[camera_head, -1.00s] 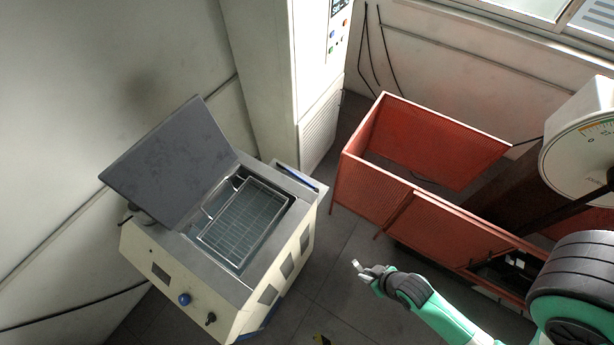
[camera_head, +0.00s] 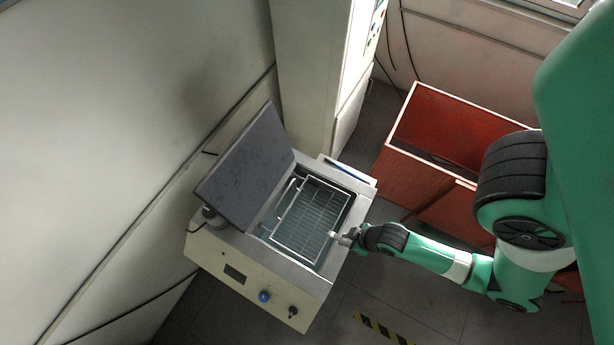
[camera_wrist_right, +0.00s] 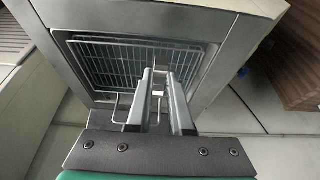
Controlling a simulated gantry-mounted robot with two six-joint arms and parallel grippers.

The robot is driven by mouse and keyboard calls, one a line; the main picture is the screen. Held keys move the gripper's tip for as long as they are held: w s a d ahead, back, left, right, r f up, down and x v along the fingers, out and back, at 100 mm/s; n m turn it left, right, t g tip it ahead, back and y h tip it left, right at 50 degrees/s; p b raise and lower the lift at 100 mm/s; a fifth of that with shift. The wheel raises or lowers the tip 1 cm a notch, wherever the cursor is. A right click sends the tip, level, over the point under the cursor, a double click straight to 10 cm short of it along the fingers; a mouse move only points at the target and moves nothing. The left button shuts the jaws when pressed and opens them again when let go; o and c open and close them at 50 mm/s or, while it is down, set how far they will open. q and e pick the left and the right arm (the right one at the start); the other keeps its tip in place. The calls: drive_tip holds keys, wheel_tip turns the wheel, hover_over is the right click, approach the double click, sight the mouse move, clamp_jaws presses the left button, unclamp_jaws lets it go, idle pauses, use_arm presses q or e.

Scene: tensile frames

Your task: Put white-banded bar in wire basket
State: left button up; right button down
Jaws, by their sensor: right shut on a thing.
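My right gripper (camera_head: 344,239) is at the front right edge of the open bath, just by the wire basket (camera_head: 306,214). In the right wrist view the gripper (camera_wrist_right: 160,76) points over the bath, with a small light piece of the bar (camera_wrist_right: 157,92) between the fingers. The wire basket (camera_wrist_right: 112,62) lies beyond and below, partly hidden by the fingers. I cannot tell whether the bar is above the basket. My left gripper is not in view.
The basket sits inside a cream bath unit (camera_head: 235,275) with its grey lid (camera_head: 250,168) raised on the left. A tall white cabinet (camera_head: 318,80) stands behind. The basket's top is uncovered.

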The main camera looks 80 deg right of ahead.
approach(307, 230)
drive_tip(key=shift+w+d+f+b, duration=0.15)
drive_tip(key=shift+w+f+b, duration=0.25)
drive_tip(key=shift+w+f, duration=0.1)
drive_tip(key=shift+w+d+f+b, duration=0.15)
drive_tip(key=shift+w+f+b, duration=0.2)
drive_tip(key=shift+w+f, duration=0.3)
drive_tip(key=shift+f, duration=0.1)
wheel_tip(307, 230, down, 3)
drive_tip(key=shift+f+b, duration=0.1)
drive_tip(key=shift+b, duration=0.6)
drive_tip(key=shift+f, duration=0.15)
drive_tip(key=c, duration=0.8)
unclamp_jaws()
